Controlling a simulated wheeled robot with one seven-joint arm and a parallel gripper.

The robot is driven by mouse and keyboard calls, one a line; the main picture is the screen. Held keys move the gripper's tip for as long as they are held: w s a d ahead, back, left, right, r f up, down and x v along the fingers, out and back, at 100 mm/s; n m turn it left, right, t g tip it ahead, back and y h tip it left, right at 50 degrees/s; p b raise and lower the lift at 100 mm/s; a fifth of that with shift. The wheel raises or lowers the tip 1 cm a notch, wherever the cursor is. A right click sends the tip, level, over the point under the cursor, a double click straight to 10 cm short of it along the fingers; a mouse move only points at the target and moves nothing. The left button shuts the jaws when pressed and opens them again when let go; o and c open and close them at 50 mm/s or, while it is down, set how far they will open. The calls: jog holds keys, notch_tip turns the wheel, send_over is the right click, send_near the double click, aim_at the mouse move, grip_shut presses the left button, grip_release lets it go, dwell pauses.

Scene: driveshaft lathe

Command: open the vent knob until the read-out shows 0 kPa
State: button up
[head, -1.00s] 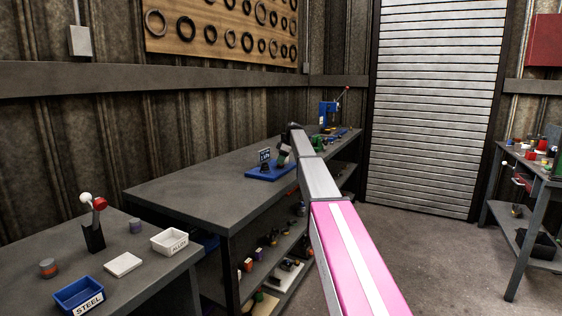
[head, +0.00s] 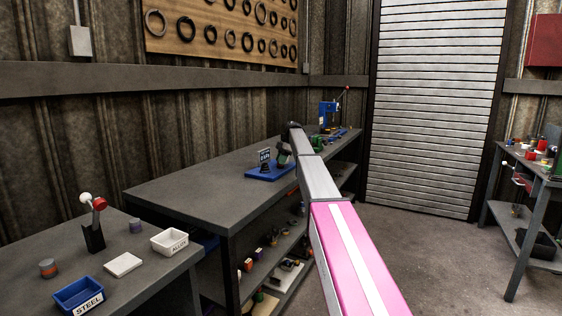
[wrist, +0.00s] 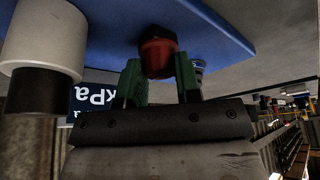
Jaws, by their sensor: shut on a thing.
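The blue base plate (head: 258,176) lies on the long grey bench, with the small dark read-out (head: 264,157) standing on it. In the wrist view the blue plate (wrist: 225,30) appears upside down, and a red knob (wrist: 157,52) projects from it. My gripper (wrist: 159,78) has its green fingers on either side of the knob, shut on it. Part of the read-out (wrist: 92,98) shows behind the left finger with "kPa" inverted; its number is hidden there and too small to read in the head view. My gripper (head: 283,159) is partly hidden by my arm in the head view.
A white cylinder with a black end (wrist: 45,45) is close left of my gripper in the wrist view. A blue press (head: 328,115) stands at the bench's far end. The long bench (head: 205,190) is clear toward its near end.

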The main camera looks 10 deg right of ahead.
jog(key=o, duration=0.9)
jog(key=shift+r, duration=0.1)
jog(key=v, duration=1)
jog(key=shift+d+r, duration=0.1)
jog(key=shift+r, duration=0.2)
